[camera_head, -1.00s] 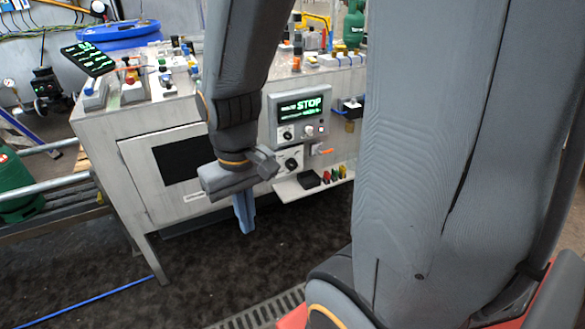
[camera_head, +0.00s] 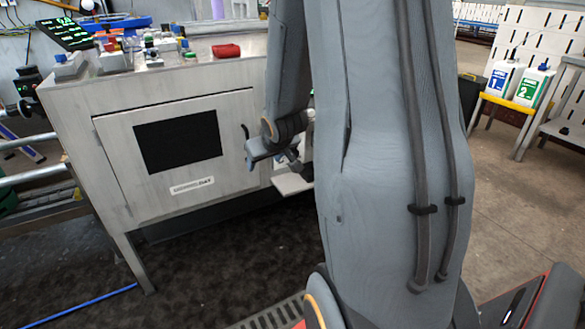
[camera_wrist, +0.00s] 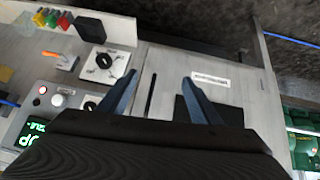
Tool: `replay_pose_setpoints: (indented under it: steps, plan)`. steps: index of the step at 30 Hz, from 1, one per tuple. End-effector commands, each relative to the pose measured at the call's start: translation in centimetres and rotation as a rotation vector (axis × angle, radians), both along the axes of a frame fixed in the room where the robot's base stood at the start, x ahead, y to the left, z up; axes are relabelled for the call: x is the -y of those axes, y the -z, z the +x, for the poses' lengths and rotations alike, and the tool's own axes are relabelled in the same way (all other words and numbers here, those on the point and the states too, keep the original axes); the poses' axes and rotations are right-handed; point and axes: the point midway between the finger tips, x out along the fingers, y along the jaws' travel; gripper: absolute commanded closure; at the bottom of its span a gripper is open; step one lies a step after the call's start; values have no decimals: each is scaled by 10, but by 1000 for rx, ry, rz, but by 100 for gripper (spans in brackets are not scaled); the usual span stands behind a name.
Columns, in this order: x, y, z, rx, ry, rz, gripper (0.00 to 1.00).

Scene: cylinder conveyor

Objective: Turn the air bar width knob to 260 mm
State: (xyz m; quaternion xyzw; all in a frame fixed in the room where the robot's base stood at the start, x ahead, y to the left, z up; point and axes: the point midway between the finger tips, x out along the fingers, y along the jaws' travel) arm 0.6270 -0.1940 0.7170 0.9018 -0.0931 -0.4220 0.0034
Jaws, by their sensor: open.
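A black dial knob on a white square plate (camera_wrist: 105,61) shows in the wrist view, on the machine's front left of my fingers. A smaller knob (camera_wrist: 90,104) sits on the control panel below it, partly covered by my gripper body. The dial lettering is too small to read, so I cannot tell the width setting. My gripper (camera_wrist: 160,77) is open and empty, its two blue-grey fingers apart over the cabinet front near a black handle (camera_wrist: 151,95). In the head view my gripper is beside the cabinet door's right edge, and my arm hides the knobs and panel.
The panel's green display (camera_wrist: 33,133) is partly cut off. A shelf (camera_wrist: 83,10) with coloured items juts out beside the dial plate. The cabinet door (camera_head: 107,155) has a dark window. Jugs (camera_head: 528,86) stand on a yellow stand at right.

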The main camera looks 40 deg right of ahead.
Motion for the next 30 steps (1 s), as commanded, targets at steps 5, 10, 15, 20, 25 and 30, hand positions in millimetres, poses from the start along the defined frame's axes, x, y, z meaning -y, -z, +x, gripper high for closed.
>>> replay_pose_setpoints:
  steps: [5, 10, 15, 20, 25, 30]
  plan:
    - [48, 39, 38, 147, 10, -24, 42]
    - [88, 65, 64, 291, 9, -41, 42]
    - [127, 90, 82, 434, 3, -55, 42]
    - [160, 112, 89, 568, -6, -62, 42]
    - [191, 134, 89, 708, -20, -65, 42]
    - [211, 148, 82, 814, -33, -64, 42]
